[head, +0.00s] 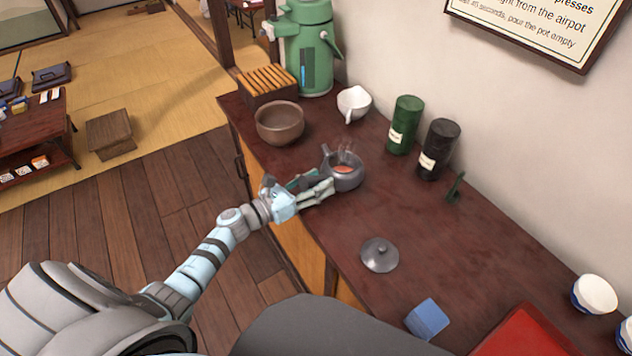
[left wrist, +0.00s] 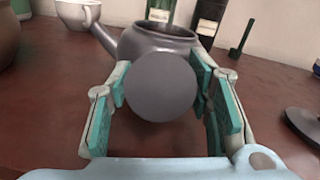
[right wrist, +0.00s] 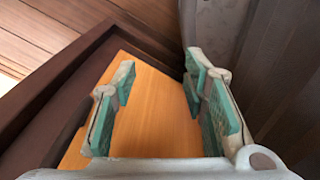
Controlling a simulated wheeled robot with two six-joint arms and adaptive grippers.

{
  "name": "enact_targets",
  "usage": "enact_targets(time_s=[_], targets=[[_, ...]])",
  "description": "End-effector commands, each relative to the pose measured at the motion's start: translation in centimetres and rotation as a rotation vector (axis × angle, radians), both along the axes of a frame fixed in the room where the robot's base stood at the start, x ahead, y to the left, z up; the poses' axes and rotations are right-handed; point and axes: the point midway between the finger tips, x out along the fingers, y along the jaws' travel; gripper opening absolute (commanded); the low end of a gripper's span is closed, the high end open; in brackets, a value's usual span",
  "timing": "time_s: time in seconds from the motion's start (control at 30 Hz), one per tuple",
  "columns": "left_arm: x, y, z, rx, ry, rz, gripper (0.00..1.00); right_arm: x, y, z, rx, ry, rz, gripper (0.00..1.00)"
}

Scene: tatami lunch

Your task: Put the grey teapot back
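The grey teapot (head: 345,173) stands lidless on the dark red counter (head: 440,240), with reddish liquid inside and faint steam above. In the left wrist view its body (left wrist: 160,45) is behind the round end of its side handle (left wrist: 160,88). My left gripper (head: 326,188) is at the handle, one finger on each side. Its fingers are spread; firm contact does not show. The grey lid (head: 380,255) lies on the counter nearer to me. My right gripper (right wrist: 160,85) is open and empty, above an orange wood surface in the right wrist view.
A brown bowl (head: 280,123), white pouring cup (head: 354,103), green canister (head: 404,125) and black canister (head: 438,149) stand around the teapot. A green airpot (head: 308,50) and slatted box (head: 268,85) are behind. A blue block (head: 427,319) and red tray (head: 525,335) are nearer.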

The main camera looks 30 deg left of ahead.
Motion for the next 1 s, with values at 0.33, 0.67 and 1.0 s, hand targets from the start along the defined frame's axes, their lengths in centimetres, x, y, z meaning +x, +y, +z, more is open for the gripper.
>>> enact_targets(time_s=[0.33,0.67,1.0], targets=[[0.0,0.0,0.4,0.0,0.0,0.0,0.49,0.0,0.0,0.4,0.0,0.0,0.0,0.4],[-5.6,2.9,0.1,0.004,0.005,-0.002,0.49,0.0,0.0,0.2,0.0,0.0,0.0,0.4],[-10.4,5.5,0.3,0.001,0.002,0.0,0.49,0.0,0.0,0.3,0.0,0.0,0.0,0.4]])
